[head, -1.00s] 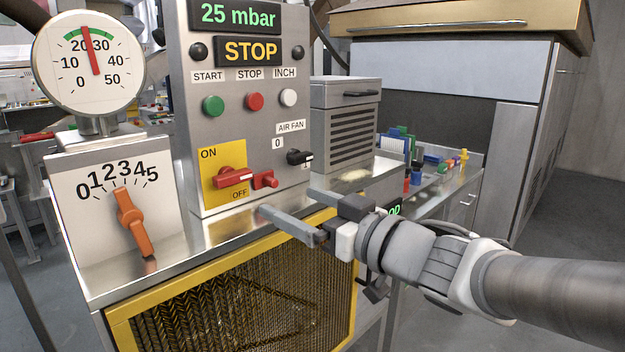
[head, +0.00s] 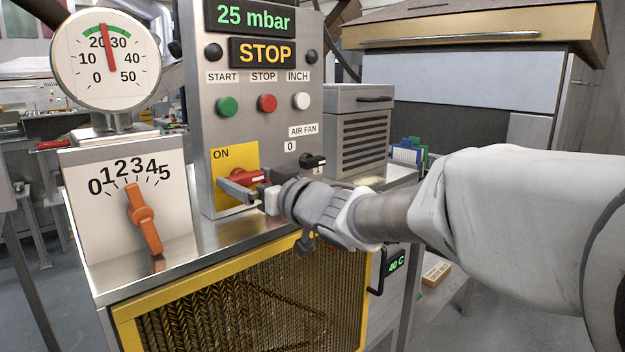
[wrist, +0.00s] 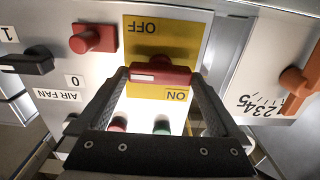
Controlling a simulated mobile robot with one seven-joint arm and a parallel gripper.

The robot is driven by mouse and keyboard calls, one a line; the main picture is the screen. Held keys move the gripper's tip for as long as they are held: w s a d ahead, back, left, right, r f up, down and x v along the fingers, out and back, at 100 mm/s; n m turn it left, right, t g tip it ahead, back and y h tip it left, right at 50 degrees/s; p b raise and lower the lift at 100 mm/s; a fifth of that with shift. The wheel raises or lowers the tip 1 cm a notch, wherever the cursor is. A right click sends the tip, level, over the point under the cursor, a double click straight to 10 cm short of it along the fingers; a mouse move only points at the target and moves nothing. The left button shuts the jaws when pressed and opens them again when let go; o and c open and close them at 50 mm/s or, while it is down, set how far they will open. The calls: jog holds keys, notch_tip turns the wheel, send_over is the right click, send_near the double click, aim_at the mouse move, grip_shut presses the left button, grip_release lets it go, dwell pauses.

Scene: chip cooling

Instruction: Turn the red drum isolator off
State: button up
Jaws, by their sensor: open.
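The red drum isolator handle (head: 246,176) sits on a yellow plate (head: 225,160) low on the grey control panel. ON shows at the plate's top in the head view; my gripper hides the OFF label there. The wrist view, upside down, shows the handle (wrist: 160,72) lying across the plate between ON and OFF. My gripper (head: 248,186) is open at the handle. In the wrist view my gripper (wrist: 160,80) has one finger at each end of the handle; I cannot tell whether they touch it.
A smaller red knob (wrist: 93,38) and the black air fan switch (wrist: 27,62) are close beside the plate. START, STOP and INCH buttons (head: 267,103) are above. An orange dial (head: 144,218) stands to the left. The steel ledge (head: 190,245) runs below the panel.

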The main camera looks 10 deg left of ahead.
jog(key=shift+c, duration=0.3)
jog(key=c, duration=0.9)
jog(key=shift+c, duration=0.2)
jog(key=n+b, duration=0.2)
jog(key=n, duration=0.2)
jog(key=shift+f, duration=0.1)
jog(key=n+b, duration=0.2)
jog(key=n, duration=0.2)
jog(key=shift+s+a+f+n, duration=0.1)
jog(key=shift+n, duration=0.2)
jog(key=n+b, duration=0.2)
jog(key=n, duration=0.3)
jog(key=shift+f+b, duration=0.1)
jog(key=shift+b, duration=0.3)
jog(key=shift+s+n+b, duration=0.1)
jog(key=shift+n+b, duration=0.75)
jog(key=shift+n, duration=1.25)
